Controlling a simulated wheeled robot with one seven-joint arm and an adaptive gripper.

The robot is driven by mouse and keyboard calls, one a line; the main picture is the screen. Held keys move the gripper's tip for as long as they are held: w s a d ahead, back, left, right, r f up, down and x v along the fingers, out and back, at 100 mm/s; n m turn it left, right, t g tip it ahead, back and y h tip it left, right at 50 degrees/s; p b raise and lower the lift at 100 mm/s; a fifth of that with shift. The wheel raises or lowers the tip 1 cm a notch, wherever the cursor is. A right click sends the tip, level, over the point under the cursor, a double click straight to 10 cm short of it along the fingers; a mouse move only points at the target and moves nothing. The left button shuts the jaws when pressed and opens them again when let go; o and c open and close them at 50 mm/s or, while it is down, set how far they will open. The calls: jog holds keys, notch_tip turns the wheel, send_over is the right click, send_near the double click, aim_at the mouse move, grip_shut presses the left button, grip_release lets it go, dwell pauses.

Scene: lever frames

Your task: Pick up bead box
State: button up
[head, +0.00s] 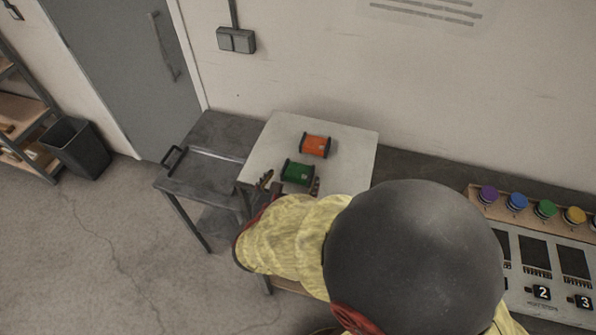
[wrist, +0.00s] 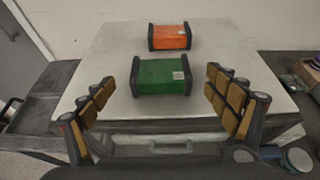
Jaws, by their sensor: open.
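Two small boxes with black end caps lie on a pale tabletop (head: 352,160). The green box (head: 298,172) is nearer to me, and the orange box (head: 315,145) is farther back. I cannot tell which one is called the bead box.
A grey metal cart (head: 208,150) with a handle adjoins the table on the left. A wall stands behind the table. A panel with coloured knobs (head: 545,209) is at the right. A dark bin (head: 77,147) stands by the grey door (head: 115,70).

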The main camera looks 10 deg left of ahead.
aim_at(297, 172)
jog(key=x, duration=0.5)
jog(key=shift+w, duration=0.2)
jog(key=c, duration=0.3)
jog(key=c, duration=1)
